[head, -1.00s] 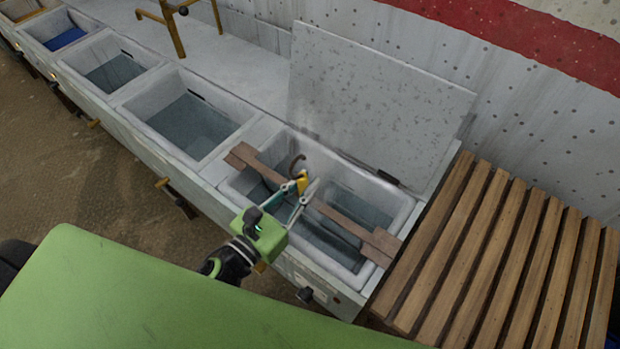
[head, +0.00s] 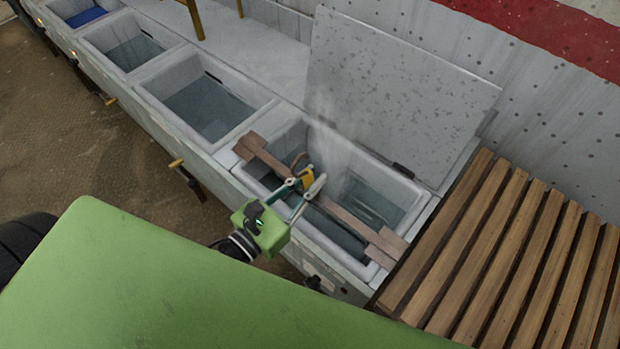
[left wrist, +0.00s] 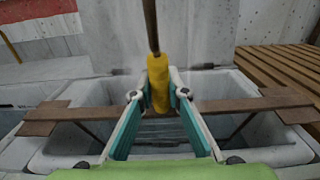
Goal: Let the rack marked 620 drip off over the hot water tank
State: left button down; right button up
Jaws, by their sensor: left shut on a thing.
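The open tank (head: 419,212) at the right end of the row holds water, with steam rising from it. A brown bar (head: 345,216) with wider end pieces spans the tank. I cannot tell whether its ends touch the rims. Thin dark rods slope down from the bar in the left wrist view. A yellow grip (left wrist: 158,84) with a brown rod above it stands upright at the bar's middle. My left gripper (head: 308,182) is shut on the yellow grip. No number 620 is readable. My right gripper is out of view.
The raised lid (head: 400,95) leans behind the tank. A slatted wooden bench (head: 500,260) adjoins on the right. More open basins (head: 205,108) run off to the left. My green body fills the lower left.

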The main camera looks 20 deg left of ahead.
pick_arm(q)
jog(key=shift+w+r, duration=0.15)
jog(key=shift+r, duration=0.05)
jog(key=shift+w+d, duration=0.15)
jog(key=shift+w, duration=0.1)
jog(key=p+x, duration=0.2)
jog(key=x, duration=0.5)
dwell(0.4)
